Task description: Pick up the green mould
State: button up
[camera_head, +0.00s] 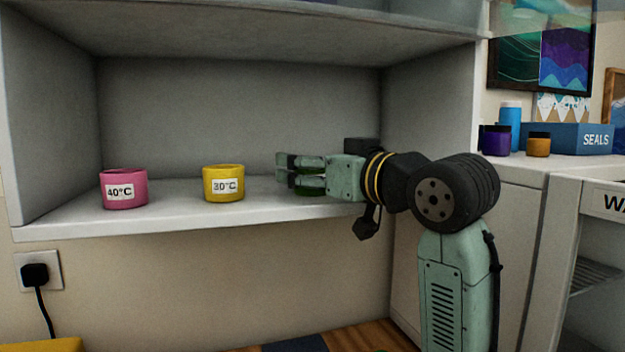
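My gripper (288,171) reaches in from the right over the shelf, lying level with its fingers pointing left. A small patch of a dark green thing (310,191), which looks like the green mould, shows just below and between the fingers. Most of it is hidden by my gripper, and no label on it is visible. The fingers are around or in front of it. I cannot tell whether they touch it or are closed on it. It appears to be at shelf height.
A yellow mould (224,184) labelled 30°C stands left of my gripper, and a pink mould (124,190) labelled 40°C farther left. The shelf (170,214) has side walls and a board overhead. Jars and a blue SEALS box (566,139) sit on the right counter.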

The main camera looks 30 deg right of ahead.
jog(key=c, duration=1.2)
jog(key=shift+r, duration=0.15)
jog(key=shift+r+b, duration=0.35)
jog(key=shift+r, duration=0.25)
notch_tip(320, 180, up, 2)
jog(key=shift+r+b, duration=0.1)
jog(key=shift+b, duration=0.3)
jog(key=shift+s+a+r+b, duration=0.1)
jog(key=shift+s+a+b, duration=0.8)
jog(key=shift+s, duration=1.65)
jog(key=shift+s+a+r+b, duration=0.1)
jog(key=shift+s+a+b, duration=0.8)
jog(key=shift+s, duration=1.65)
jog(key=shift+s+a+b, duration=0.6)
jog(key=shift+s+b, duration=0.5)
jog(key=shift+s, duration=1.45)
